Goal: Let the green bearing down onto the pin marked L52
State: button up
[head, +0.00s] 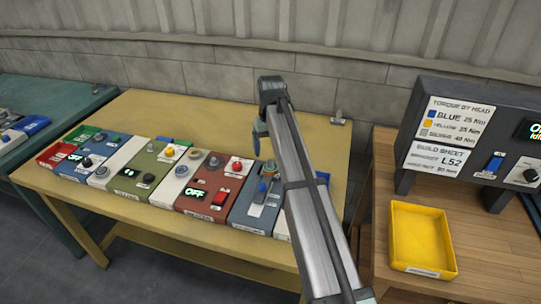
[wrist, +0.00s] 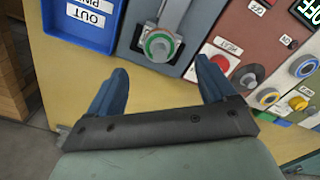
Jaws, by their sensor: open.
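My gripper (wrist: 160,82) is open, its two blue fingers spread and nothing between them. In the head view one blue finger of my gripper (head: 257,138) hangs above the blue-grey panel. A green ring, which looks like the green bearing (wrist: 147,45), sits around a grey centre at the end of a grey bracket on that panel, just beyond the fingertips and apart from them. Whether it is fully seated on a pin I cannot tell. No pin marking L52 is readable here; L52 shows on the build sheet (head: 436,158).
A blue tray (wrist: 62,38) labelled OUT lies left of the bracket in the wrist view. A red button (wrist: 219,63) and several knobs are to the right. In the head view, a yellow bin (head: 420,236) stands on the wooden bench before a dark console (head: 470,125).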

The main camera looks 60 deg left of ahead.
notch_tip(320, 180, up, 9)
dwell(0.3)
dwell(0.4)
notch_tip(320, 180, up, 7)
dwell(0.7)
dwell(0.8)
